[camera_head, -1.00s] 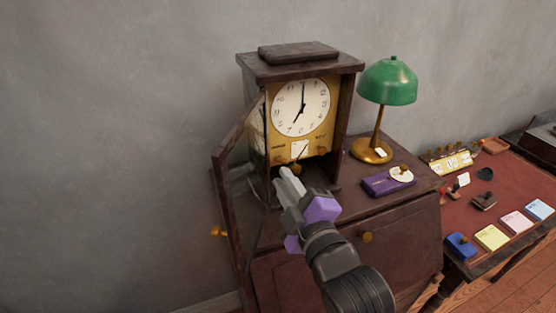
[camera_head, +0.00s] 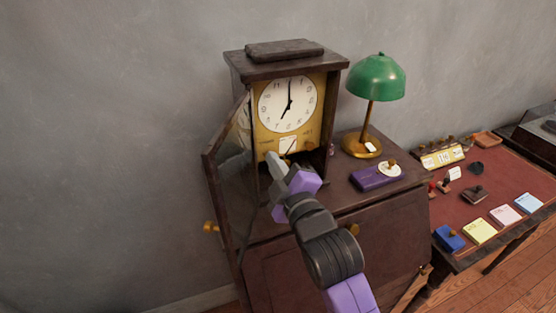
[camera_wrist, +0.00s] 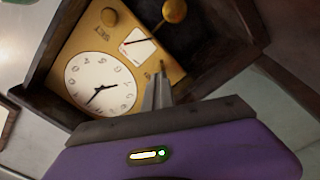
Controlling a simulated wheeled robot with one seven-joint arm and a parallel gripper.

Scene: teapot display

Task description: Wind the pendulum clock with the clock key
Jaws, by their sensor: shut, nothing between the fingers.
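The pendulum clock (camera_head: 258,120) is a dark wooden case with a white dial (camera_head: 287,103) on a gold panel. Its glass door (camera_head: 230,180) stands open to the left. My gripper (camera_head: 271,159) is shut and empty, its fingertips at the lower part of the gold panel. In the wrist view the clock appears upside down, and my fingertips (camera_wrist: 161,78) are close to a small brass piece (camera_wrist: 162,65); I cannot tell whether they touch. A round brass knob (camera_wrist: 109,16), a brass disc (camera_wrist: 174,10) and a white card with a red pointer (camera_wrist: 138,46) also show. I cannot make out the clock key.
The clock stands on a dark wooden cabinet (camera_head: 345,215). To its right are a green lamp (camera_head: 377,80) and a purple box (camera_head: 374,178) with a white round item on it. A red-topped desk (camera_head: 500,185) with stamps and colored pads lies further right.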

